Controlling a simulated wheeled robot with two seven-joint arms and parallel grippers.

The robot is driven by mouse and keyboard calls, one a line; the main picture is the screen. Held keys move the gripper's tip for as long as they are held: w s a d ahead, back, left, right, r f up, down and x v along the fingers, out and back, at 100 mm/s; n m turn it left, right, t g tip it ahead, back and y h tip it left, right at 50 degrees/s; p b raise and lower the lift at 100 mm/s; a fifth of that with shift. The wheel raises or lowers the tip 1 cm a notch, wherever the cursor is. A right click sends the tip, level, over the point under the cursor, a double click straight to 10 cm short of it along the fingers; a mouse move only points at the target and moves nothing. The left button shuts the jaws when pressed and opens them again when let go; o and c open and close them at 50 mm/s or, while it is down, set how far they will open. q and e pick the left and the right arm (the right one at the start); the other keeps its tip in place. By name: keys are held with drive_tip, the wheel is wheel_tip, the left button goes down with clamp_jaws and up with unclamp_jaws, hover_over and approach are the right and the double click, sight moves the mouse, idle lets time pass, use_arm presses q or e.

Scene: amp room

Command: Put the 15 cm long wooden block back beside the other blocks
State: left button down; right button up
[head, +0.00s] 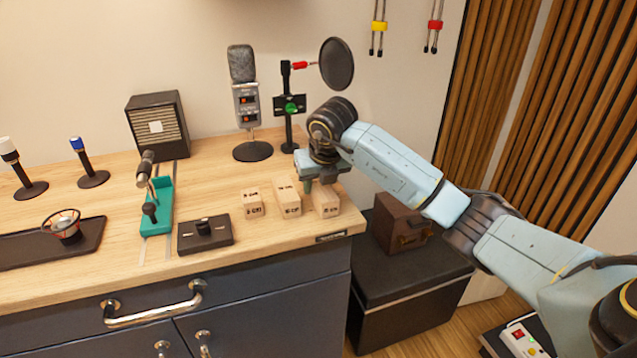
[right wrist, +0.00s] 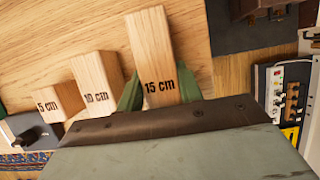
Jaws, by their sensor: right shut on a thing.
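The 15 cm wooden block (right wrist: 158,60) is between the green fingers of my right gripper (right wrist: 160,90) in the right wrist view, its label facing the camera. In the head view this block (head: 326,203) is at the right end of the row, near the table's right edge, with my right gripper (head: 322,180) over it. The 10 cm block (head: 288,198) and the 5 cm block (head: 252,203) lie to its left. They also show in the right wrist view, the 10 cm block (right wrist: 97,85) and the 5 cm block (right wrist: 58,100). My left gripper is out of view.
A black switch box (head: 205,236) and a teal holder (head: 157,205) stand left of the blocks. A microphone (head: 243,90) and a pop-filter stand (head: 289,110) are behind. A black case (head: 410,290) lies below the table's right edge.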

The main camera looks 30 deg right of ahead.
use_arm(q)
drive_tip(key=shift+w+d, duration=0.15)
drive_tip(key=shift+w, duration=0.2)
use_arm(e)
drive_tip(key=o, duration=1.2)
drive_tip(key=shift+c, duration=0.2)
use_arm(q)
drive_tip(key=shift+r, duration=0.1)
use_arm(e)
drive_tip(key=shift+r, duration=0.3)
drive_tip(key=p+v, duration=0.1)
drive_tip(key=v, duration=0.9)
drive_tip(key=shift+s+r+p, duration=0.25)
drive_tip(key=shift+r+p, duration=0.05)
drive_tip(key=shift+p, duration=0.05)
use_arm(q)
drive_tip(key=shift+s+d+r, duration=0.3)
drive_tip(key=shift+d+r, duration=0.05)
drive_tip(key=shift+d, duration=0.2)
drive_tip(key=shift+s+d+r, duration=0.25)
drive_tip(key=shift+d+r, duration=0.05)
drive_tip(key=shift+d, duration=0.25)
use_arm(e)
drive_tip(key=shift+s+a+r, duration=0.1)
drive_tip(key=shift+s+r, duration=0.1)
drive_tip(key=shift+r, duration=0.2)
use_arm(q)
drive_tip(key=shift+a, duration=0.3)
